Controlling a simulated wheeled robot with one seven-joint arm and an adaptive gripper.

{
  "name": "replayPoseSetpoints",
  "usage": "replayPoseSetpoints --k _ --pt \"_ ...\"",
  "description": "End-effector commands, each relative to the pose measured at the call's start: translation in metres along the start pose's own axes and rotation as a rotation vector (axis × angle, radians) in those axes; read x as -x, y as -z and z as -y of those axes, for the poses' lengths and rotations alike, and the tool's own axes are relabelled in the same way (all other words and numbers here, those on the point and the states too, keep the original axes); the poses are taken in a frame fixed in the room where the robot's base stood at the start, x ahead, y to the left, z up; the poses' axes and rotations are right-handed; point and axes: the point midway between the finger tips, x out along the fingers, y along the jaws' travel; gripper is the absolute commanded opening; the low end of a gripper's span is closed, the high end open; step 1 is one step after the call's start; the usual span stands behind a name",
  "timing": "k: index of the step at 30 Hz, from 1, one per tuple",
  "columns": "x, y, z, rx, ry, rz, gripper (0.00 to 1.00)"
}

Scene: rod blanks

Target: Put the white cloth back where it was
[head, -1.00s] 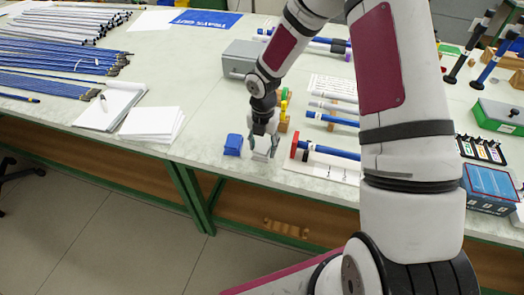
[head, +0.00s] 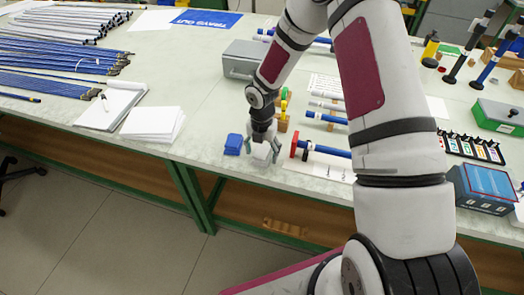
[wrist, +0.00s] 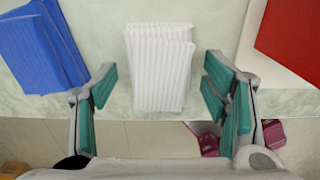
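The white cloth (wrist: 160,60) is a folded, ribbed pad. It lies on the pale table at its front edge, and in the head view it shows small (head: 262,152) under my gripper. My gripper (head: 262,156) is low over it with its fingers apart. In the wrist view the green-padded fingers (wrist: 160,88) stand to the left and right of the cloth's near end, with a clear gap on each side. Nothing is held.
A folded blue cloth (head: 233,144) lies close on the left. A red block (head: 295,145) with a blue rod (head: 328,150) stands close on the right. A grey box (head: 243,60) and yellow item (head: 284,105) are behind. White papers (head: 152,123) lie farther left.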

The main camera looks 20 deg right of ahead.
Motion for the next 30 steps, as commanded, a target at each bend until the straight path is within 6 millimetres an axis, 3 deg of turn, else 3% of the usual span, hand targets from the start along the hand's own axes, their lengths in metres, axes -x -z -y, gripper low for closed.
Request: replayPoseSetpoints --k 8,21,30 --pt "0.009 -0.001 0.0 -0.001 -0.001 0.001 0.68" --pt "0.093 -0.001 0.0 -0.002 -0.001 0.002 0.68" --pt "0.124 0.0 0.001 -0.009 0.001 0.003 0.68"
